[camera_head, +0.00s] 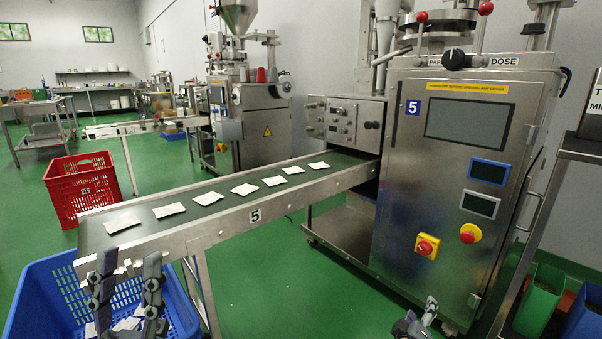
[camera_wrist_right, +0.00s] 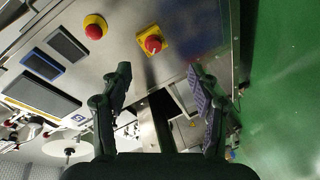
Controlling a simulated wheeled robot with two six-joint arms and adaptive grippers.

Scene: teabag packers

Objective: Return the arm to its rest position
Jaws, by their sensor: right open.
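My left gripper (camera_head: 128,268) is at the bottom left of the head view, its two fingers apart, in front of the near end of the conveyor and over the blue crate (camera_head: 32,290). I see nothing held between its fingers. My right gripper (camera_head: 417,321) shows only partly at the bottom edge, in front of the steel packing machine (camera_head: 455,165). In the right wrist view its fingers (camera_wrist_right: 158,76) are spread and empty, facing the machine's front. White teabag packets (camera_head: 168,210) lie in a row on the conveyor belt (camera_head: 190,222). More packets (camera_head: 127,323) lie in the blue crate.
A red emergency button (camera_head: 425,247) and a red-yellow knob (camera_head: 469,234) stick out from the machine front; they also show in the wrist view. A red crate (camera_head: 80,190) stands behind the conveyor. Green (camera_head: 540,298) and blue bins stand at right. Green floor (camera_head: 290,290) is clear between conveyor and machine.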

